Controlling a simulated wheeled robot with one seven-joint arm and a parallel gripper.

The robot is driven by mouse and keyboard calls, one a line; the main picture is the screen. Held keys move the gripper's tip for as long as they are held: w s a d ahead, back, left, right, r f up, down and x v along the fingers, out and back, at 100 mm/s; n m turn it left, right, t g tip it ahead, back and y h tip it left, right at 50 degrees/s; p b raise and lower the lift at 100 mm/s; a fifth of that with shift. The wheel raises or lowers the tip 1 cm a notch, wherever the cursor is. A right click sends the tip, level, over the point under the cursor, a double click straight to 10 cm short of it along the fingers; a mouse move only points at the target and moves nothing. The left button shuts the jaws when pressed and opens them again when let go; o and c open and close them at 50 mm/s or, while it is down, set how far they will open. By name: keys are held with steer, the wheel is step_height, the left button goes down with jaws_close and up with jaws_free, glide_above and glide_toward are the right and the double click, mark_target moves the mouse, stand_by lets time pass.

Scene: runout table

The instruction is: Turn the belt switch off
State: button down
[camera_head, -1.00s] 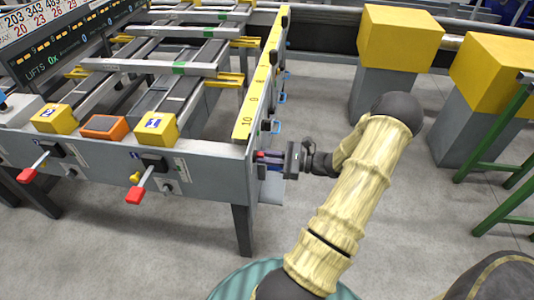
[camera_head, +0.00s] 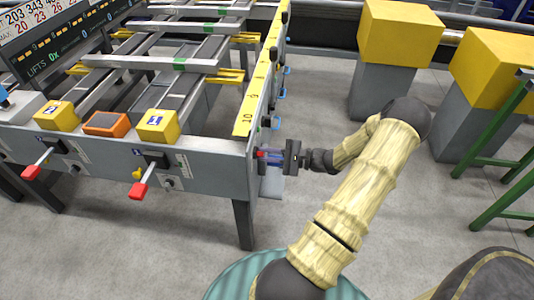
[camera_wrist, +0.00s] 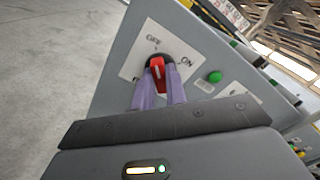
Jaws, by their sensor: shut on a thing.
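The belt switch (camera_wrist: 158,71) is a red knob on a dark round base, set on a white label plate (camera_wrist: 132,66) with OFF and ON printed on it. In the wrist view the white line on the knob points up, roughly towards OFF; ON is to its right. My gripper (camera_wrist: 157,82) is shut on the knob, one purple finger on each side. In the head view my gripper (camera_head: 267,156) reaches the right end face of the table, and a bit of red shows at its fingertips.
A green button (camera_wrist: 215,77) sits right of the switch. The runout table (camera_head: 215,177) has red-tipped levers (camera_head: 138,191) on its front. Yellow-topped grey blocks (camera_head: 400,32) and a green frame (camera_head: 492,150) stand to the right. The floor between is clear.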

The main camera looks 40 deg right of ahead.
steer(key=shift+f, duration=0.1)
steer(key=c, duration=1.4)
jaws_free()
steer(key=shift+c, duration=0.2)
steer(key=shift+s+d, duration=0.1)
steer(key=p+v, duration=0.1)
steer(key=v, duration=1.6)
steer(key=shift+s, duration=0.1)
